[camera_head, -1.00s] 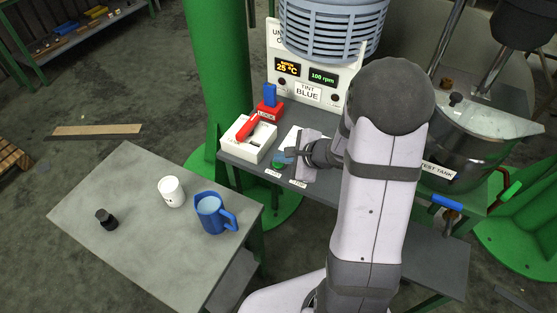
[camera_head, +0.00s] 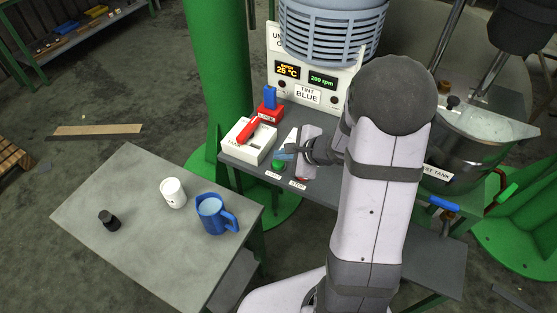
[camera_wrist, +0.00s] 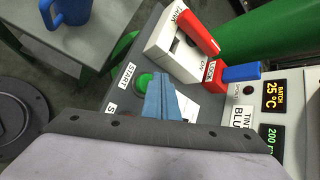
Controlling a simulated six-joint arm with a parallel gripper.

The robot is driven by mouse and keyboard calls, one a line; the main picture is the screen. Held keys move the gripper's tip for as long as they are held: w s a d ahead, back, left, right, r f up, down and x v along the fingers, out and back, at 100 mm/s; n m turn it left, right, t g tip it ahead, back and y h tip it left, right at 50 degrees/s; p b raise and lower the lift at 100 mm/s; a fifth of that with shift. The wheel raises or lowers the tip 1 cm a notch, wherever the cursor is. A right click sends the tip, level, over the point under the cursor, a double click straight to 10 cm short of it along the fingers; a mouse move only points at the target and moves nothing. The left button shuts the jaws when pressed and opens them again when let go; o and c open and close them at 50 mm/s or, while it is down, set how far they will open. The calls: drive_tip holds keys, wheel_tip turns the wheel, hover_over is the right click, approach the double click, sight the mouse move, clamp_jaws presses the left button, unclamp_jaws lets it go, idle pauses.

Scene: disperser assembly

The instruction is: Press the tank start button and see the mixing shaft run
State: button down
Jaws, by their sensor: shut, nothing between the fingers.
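The green start button (camera_head: 278,165) is on the dark panel beside the START label (camera_head: 272,175). It also shows in the wrist view (camera_wrist: 144,82). My gripper (camera_head: 281,156) is shut and empty, its blue fingertips (camera_wrist: 157,80) beside the button; I cannot tell whether they touch it. A STOP label (camera_head: 298,184) is to the right, with a red part partly hidden by my gripper. The rpm display (camera_head: 323,80) reads 200 rpm, and the temperature display (camera_head: 287,69) reads 25 °C. The metal test tank (camera_head: 465,150) is at the right. I cannot make out its mixing shaft.
A grey table (camera_head: 140,210) holds a blue mug (camera_head: 211,213), a white cup (camera_head: 173,193) and a black knob-like item (camera_head: 109,220).

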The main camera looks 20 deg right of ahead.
sight(281, 166)
drive_tip(key=shift+r, duration=0.1)
drive_tip(key=shift+r+p, duration=1.85)
drive_tip(key=shift+r, duration=0.6)
drive_tip(key=shift+a, duration=0.2)
drive_tip(key=s+a+f+n+g+y, duration=0.1)
drive_tip(key=s+a+f+n+g, duration=0.15)
drive_tip(key=s, duration=0.25)
drive_tip(key=s+a+f+n+g+y, duration=0.1)
drive_tip(key=s+a+f+n+g, duration=0.1)
drive_tip(key=s+n, duration=0.3)
drive_tip(key=s+d+r+n+g+h, duration=0.1)
drive_tip(key=s+d+n+g+h, duration=0.15)
drive_tip(key=s+n, duration=0.4)
drive_tip(key=s+d+r+n+g+h, duration=0.1)
drive_tip(key=s+d+n+g+h, duration=0.15)
drive_tip(key=s+n, duration=0.4)
drive_tip(key=shift+n+t+h, duration=0.55)
drive_tip(key=shift+t+h, duration=0.05)
drive_tip(key=shift+t, duration=0.05)
drive_tip(key=a+r, duration=0.1)
drive_tip(key=a, duration=0.1)
drive_tip(key=w+a+r, duration=0.1)
drive_tip(key=a+r, duration=0.1)
drive_tip(key=shift+a+r, duration=0.1)
drive_tip(key=shift+a, duration=0.2)
